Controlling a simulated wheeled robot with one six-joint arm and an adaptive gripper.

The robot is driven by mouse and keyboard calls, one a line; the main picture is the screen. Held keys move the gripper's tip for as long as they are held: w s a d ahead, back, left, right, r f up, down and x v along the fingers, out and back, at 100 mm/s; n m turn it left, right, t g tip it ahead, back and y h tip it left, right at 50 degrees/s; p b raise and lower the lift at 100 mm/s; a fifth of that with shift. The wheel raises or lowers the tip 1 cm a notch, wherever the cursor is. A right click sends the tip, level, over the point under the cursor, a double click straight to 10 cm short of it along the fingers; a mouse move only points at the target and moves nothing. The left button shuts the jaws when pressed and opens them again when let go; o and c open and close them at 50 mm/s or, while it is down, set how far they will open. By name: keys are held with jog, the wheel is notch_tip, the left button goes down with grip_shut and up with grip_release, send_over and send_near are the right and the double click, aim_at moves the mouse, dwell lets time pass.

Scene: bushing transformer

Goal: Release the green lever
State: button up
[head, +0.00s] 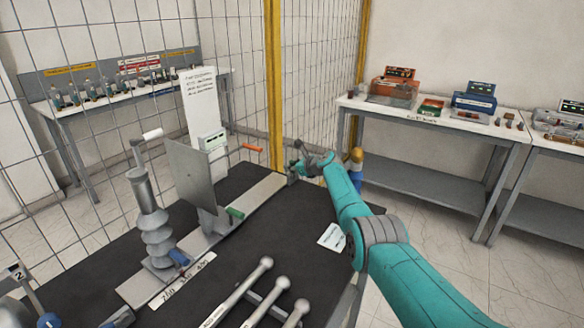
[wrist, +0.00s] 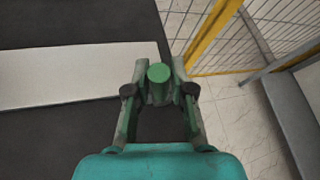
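In the wrist view, a green cylindrical lever end (wrist: 159,74) stands between the two fingertips of my gripper (wrist: 160,88). The fingers lean inward and lie close against it on both sides, so my gripper looks shut on it. In the head view, my gripper (head: 308,165) is at the far end of the pale strip on the dark table, beside the yellow fence post. The green lever is mostly hidden there by the fingers. Another green handle (head: 235,213) shows at the foot of the upright metal plate.
An upright metal plate (head: 188,180), a ribbed grey bushing (head: 157,222) and an orange handle (head: 252,148) stand left of my gripper. Several ball-ended rods (head: 266,264) lie in front. A wire fence with a yellow post (head: 273,80) is close behind. Open floor lies to the right.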

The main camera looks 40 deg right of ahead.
jog(key=shift+o, duration=0.8)
jog(key=shift+s, duration=0.1)
jog(key=v, duration=1.1)
jog(key=shift+s+r, duration=0.2)
jog(key=shift+s, duration=0.15)
jog(key=shift+c, duration=0.2)
